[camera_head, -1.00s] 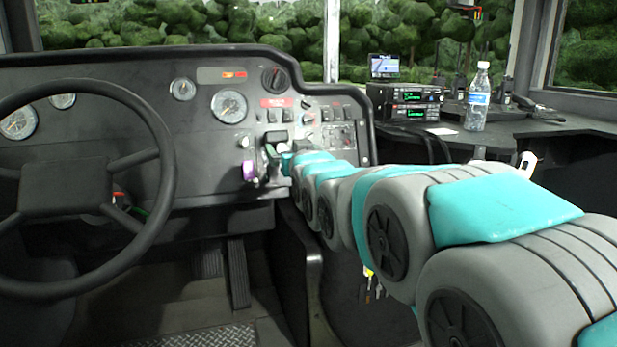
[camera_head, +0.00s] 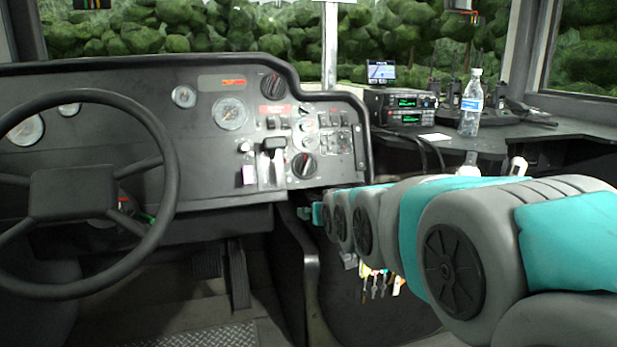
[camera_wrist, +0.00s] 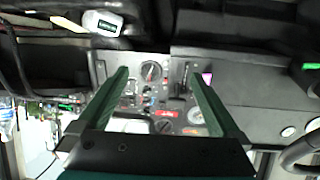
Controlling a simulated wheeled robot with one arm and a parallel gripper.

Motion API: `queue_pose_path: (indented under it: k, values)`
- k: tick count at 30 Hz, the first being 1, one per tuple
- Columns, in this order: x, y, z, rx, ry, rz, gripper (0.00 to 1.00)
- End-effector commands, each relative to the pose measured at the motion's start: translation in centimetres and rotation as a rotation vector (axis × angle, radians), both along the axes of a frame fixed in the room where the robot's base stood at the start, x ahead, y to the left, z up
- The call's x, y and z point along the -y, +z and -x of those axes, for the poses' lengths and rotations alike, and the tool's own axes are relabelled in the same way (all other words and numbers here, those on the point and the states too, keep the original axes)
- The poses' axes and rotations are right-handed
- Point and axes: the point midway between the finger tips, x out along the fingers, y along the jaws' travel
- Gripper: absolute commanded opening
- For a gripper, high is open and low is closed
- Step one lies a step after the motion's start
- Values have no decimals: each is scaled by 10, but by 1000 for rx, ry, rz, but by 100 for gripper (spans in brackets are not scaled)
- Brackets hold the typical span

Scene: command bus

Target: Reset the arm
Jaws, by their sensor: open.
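My arm reaches in from the right in the head view, with my gripper (camera_head: 307,213) at its far end, just below the lower edge of the dashboard (camera_head: 330,100). In the wrist view my gripper (camera_wrist: 157,75) shows two green fingers spread apart with nothing between them. The panel with its knobs and switches lies beyond them, apart from the fingers. A black-topped lever (camera_head: 272,146) stands on the panel, up and to the left of my gripper in the head view. My arm's nearer links hide part of the right side of the cab.
The steering wheel (camera_head: 168,150) is at the left. A bunch of keys (camera_head: 378,283) hangs below my arm. A water bottle (camera_head: 471,108) and a radio stack (camera_head: 400,106) with a small screen (camera_head: 381,72) stand on the side counter (camera_head: 560,130). Pedals (camera_head: 238,275) are below the dashboard.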

Motion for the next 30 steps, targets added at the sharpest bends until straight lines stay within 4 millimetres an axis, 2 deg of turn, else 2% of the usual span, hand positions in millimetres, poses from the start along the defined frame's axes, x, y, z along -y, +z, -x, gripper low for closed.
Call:
queue_pose_path:
  k: [5,9,14,15,21,24,27,30]
  values:
    - [39,-42,63,-251,-49,45,100]
    - [66,-79,128,-471,-84,75,100]
    - [90,-108,207,-709,-118,98,100]
    - [95,-114,229,-770,-125,104,100]
    - [113,-130,332,-1048,-153,118,100]
    - [117,-133,375,-1163,-161,121,100]
    - [119,-134,403,-1238,-165,122,100]
    - [120,-134,418,-1278,-168,122,100]
